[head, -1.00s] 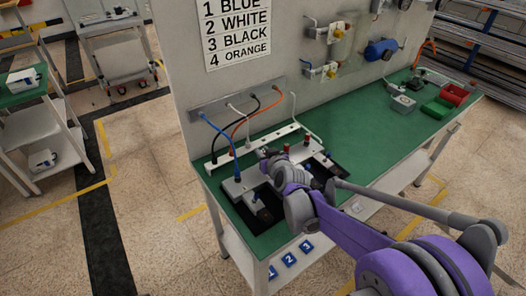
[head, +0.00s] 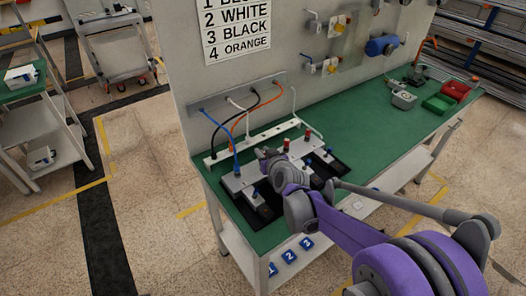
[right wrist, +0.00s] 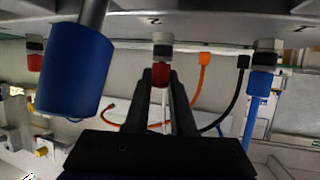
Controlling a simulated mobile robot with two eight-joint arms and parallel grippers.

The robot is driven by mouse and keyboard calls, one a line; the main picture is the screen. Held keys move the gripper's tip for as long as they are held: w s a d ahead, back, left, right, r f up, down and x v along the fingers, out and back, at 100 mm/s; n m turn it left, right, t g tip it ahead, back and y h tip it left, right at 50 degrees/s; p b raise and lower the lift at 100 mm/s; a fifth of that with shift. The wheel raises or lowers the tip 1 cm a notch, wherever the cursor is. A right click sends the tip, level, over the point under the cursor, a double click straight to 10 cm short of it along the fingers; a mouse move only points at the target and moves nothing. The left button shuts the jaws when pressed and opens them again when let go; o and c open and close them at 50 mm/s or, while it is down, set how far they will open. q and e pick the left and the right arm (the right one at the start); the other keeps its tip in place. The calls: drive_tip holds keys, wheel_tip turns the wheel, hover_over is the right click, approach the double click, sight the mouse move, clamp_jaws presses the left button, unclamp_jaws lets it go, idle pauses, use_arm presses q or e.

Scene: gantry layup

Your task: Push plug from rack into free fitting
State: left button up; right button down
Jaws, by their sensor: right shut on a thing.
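My right gripper (head: 268,156) is over the grey fitting block (head: 234,183) on the green bench. In the right wrist view its fingers (right wrist: 161,80) are shut on a red plug (right wrist: 160,76). The plug's end meets the dark collar of the fitting marked 2 (right wrist: 163,42); how deep it sits cannot be told. The fitting beside it, marked 1, carries a blue hose end (right wrist: 262,84). Another red plug (right wrist: 35,62) sits in a fitting on the other side. In the head view red plugs (head: 286,145) stand farther along the block. My left gripper is out of view.
A white rail (head: 280,132) runs behind the block, with black, orange and white hoses from the wall panel. A large blue cap (right wrist: 75,72) is close to the wrist camera. Red (head: 455,90) and green bins stand at the far right. The bench's middle right is clear.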

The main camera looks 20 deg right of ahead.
drive_tip(key=c, duration=0.7)
unclamp_jaws()
drive_tip(key=shift+f, duration=0.1)
drive_tip(key=v, duration=1.1)
drive_tip(key=shift+w+p, duration=0.1)
drive_tip(key=shift+p, duration=0.3)
drive_tip(key=s+f+g, duration=0.2)
drive_tip(key=s, duration=0.6)
drive_tip(key=s+f+g+p, duration=0.1)
drive_tip(key=s+f+g, duration=0.1)
drive_tip(key=s, duration=0.7)
drive_tip(key=s+f+m+g+h+p, duration=0.1)
drive_tip(key=s+g, duration=0.3)
drive_tip(key=s, duration=0.4)
drive_tip(key=shift+s+a+f, duration=0.25)
drive_tip(key=shift+s+f, duration=0.1)
drive_tip(key=shift+f, duration=0.25)
